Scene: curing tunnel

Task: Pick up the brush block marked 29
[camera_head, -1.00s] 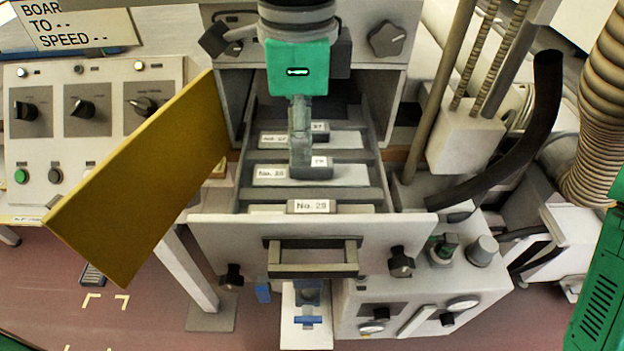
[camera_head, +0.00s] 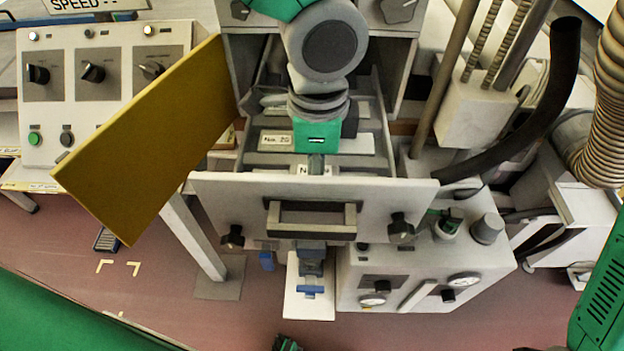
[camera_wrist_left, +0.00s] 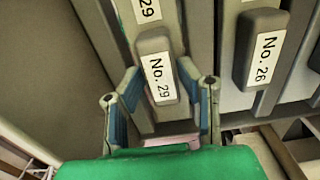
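The brush block marked No. 29 (camera_wrist_left: 157,75) is a dark grey piece with a white label, in the front row of the open drawer (camera_head: 225,208). In the head view most of it is hidden behind my gripper, with only a bit of its label (camera_head: 303,170) showing. My left gripper (camera_wrist_left: 158,82) points down into the drawer. Its two fingers are apart, one on each side of the block. I cannot tell whether they touch it. It also shows from above in the head view (camera_head: 316,166). My right gripper cannot be made out.
A block marked No. 26 (camera_wrist_left: 262,55) sits beside it in the wrist view. The drawer's grey walls surround the blocks. A yellow door panel (camera_head: 150,135) stands open at the left. A black hose (camera_head: 530,115) curves at the right.

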